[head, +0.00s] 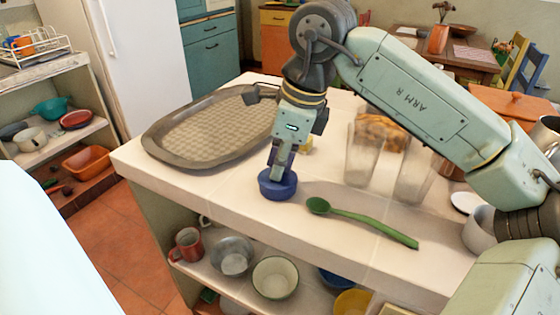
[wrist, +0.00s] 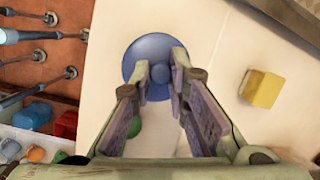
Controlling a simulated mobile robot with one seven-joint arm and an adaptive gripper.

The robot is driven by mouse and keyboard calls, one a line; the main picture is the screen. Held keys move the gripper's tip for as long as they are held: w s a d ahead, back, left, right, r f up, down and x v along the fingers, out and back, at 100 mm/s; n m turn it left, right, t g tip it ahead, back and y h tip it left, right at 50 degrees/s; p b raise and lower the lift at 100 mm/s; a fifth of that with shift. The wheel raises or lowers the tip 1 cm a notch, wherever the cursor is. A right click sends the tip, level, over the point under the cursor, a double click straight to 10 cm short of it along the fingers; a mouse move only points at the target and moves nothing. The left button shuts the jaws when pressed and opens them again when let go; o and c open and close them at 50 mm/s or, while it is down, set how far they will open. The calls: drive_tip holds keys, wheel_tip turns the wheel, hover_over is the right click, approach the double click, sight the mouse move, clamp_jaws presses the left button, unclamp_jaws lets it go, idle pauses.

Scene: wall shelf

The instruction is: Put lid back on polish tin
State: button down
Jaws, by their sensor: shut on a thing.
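A blue round lid with a small knob (wrist: 160,73) shows from above in the wrist view, between my fingertips. In the head view the short blue round body (head: 277,187) stands on the white counter near its front edge. My gripper (head: 280,170) points down onto it, shut on the lid's knob; it also shows in the wrist view (wrist: 160,58). The lid looks level. The polish tin is not seen apart from this blue body, and I cannot tell how the lid sits on it.
A green spoon (head: 365,222) lies just right. A large oval tray (head: 160,142) is at back left. A yellow block (wrist: 263,88) lies nearby. The counter (head: 228,195) is clear just left of the blue body.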

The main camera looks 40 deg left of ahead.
drive_tip(key=c, duration=1.5)
unclamp_jaws()
drive_tip(key=shift+o, duration=0.3)
drive_tip(key=o, duration=0.5)
drive_tip(key=shift+c, duration=0.2)
drive_tip(key=shift+r, duration=0.15)
drive_tip(key=shift+r+p, duration=2.45)
drive_tip(key=shift+r, duration=0.95)
